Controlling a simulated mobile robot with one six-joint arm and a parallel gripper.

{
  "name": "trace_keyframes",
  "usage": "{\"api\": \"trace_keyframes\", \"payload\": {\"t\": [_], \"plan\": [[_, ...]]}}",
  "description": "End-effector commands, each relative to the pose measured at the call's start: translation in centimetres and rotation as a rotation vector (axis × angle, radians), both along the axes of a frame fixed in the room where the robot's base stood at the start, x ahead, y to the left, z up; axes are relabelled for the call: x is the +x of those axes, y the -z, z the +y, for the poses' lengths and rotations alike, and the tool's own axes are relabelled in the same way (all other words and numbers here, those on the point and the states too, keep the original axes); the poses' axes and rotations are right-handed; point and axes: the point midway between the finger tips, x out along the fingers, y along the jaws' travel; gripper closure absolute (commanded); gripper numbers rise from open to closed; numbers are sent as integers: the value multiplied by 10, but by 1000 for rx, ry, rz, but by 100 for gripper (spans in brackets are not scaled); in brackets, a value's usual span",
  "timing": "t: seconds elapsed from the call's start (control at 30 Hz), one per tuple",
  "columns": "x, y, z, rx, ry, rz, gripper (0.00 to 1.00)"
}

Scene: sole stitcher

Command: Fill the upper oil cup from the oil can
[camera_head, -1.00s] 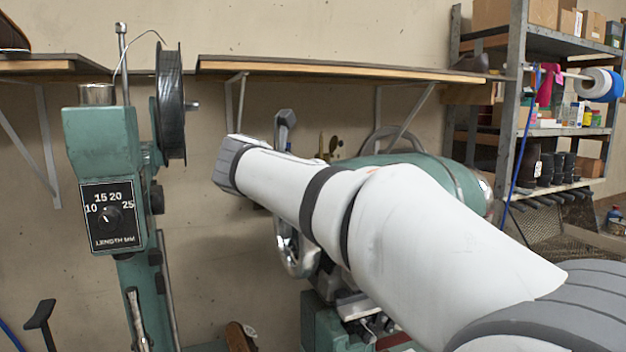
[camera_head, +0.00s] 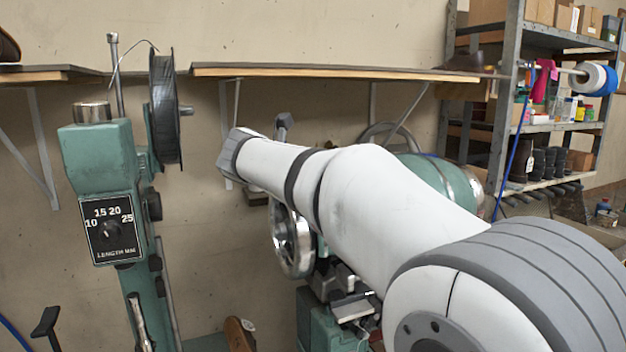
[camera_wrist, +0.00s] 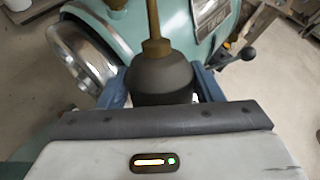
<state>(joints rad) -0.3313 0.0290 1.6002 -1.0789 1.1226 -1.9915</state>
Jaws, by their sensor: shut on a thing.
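In the wrist view my gripper (camera_wrist: 160,88) has its two blue fingers on either side of the oil can (camera_wrist: 161,72). The can has a dark, rounded body and a brass-coloured spout that points to the top of the picture. A small brass-coloured fitting (camera_wrist: 117,4) shows at the top edge, on or near the green machine; I cannot tell whether it is the upper oil cup. In the head view my arm hides the gripper, the can and part of the green machine (camera_head: 440,182).
A green post with a length dial (camera_head: 108,230) and a black spool (camera_head: 164,110) stands at left. A wall shelf (camera_head: 330,72) runs behind. A handwheel (camera_head: 292,240) is below my arm. A storage rack (camera_head: 510,90) stands at right.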

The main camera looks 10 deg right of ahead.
Motion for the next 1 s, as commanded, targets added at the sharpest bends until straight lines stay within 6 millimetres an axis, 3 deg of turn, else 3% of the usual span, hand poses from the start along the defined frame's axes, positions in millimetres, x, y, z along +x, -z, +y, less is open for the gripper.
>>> {"api": "trace_keyframes", "payload": {"t": [1.0], "plan": [[25, -8, -8, 50, 2, 205, 60]]}}
